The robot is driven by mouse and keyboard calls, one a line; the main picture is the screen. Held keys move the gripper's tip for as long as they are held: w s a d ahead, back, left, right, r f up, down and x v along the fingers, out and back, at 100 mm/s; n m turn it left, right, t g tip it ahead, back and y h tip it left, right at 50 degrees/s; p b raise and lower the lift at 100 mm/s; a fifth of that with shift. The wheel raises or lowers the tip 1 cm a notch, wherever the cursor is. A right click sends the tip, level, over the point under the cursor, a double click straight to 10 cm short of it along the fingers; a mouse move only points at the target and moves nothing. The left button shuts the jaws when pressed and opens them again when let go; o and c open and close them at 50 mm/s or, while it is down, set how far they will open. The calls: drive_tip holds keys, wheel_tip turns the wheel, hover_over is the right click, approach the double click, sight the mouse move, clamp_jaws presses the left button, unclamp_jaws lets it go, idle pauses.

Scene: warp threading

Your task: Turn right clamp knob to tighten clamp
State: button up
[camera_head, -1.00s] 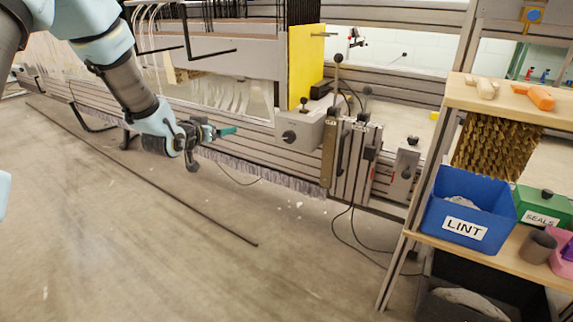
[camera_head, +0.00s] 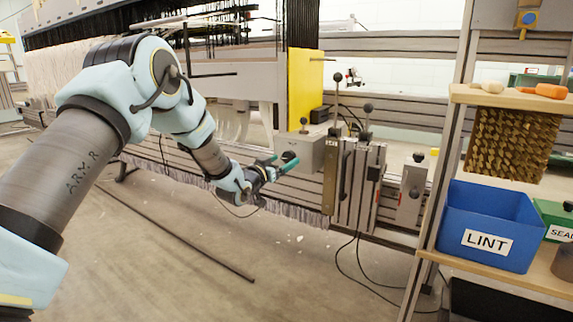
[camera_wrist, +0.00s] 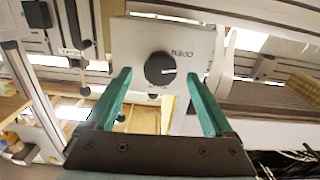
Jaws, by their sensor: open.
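The clamp is a light grey box (camera_head: 312,150) on the loom's rail, right of centre in the head view. Its round dark knob (camera_wrist: 160,69) shows in the wrist view, with a white pointer line and the word OPEN beside it on the grey face. In the head view the knob (camera_head: 289,157) is small and close to my fingertips. My gripper (camera_head: 281,164) has green fingers and is open and empty. In the wrist view its fingers (camera_wrist: 160,76) stand to the left and right of the knob, apart from it. The exact depth gap is hard to tell.
A yellow panel (camera_head: 304,80) rises behind the clamp. Metal blocks with ball-topped levers (camera_head: 362,185) stand to its right. A shelf holds a blue LINT bin (camera_head: 488,225) further right. Cables hang below the rail. The floor in front is mostly clear.

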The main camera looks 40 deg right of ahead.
sight(288, 156)
drive_tip(key=shift+x, duration=1.35)
drive_tip(key=shift+c, duration=0.3)
drive_tip(key=c, duration=1.3)
